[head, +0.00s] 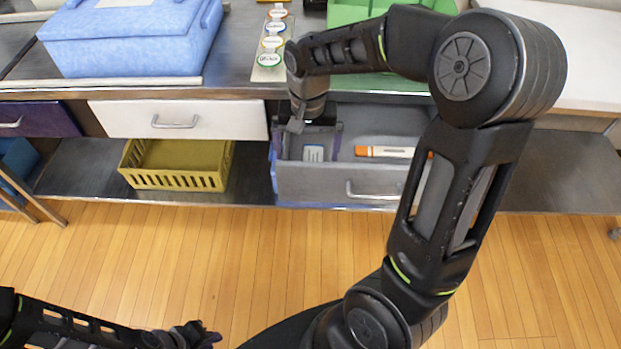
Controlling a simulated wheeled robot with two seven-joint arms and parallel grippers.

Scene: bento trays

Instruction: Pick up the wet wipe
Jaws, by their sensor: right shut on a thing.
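A small white and blue packet, which looks like the wet wipe (313,154), is in the open grey drawer (325,184) under the counter, at its left side. My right gripper (309,142) reaches down into the drawer and is shut on the packet. The gripper hides the packet's upper part, and I cannot tell whether the packet is clear of the drawer floor. My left gripper (207,336) is low at the bottom left, over the wooden floor and far from the drawer. Its fingers are too small and dark to tell if they are open.
An orange and white marker-like item (385,151) lies in the drawer to the right. A yellow basket (180,182) stands on the lower shelf. A blue box (130,40), a row of round labelled items (269,59) and a green container (347,12) are on the counter.

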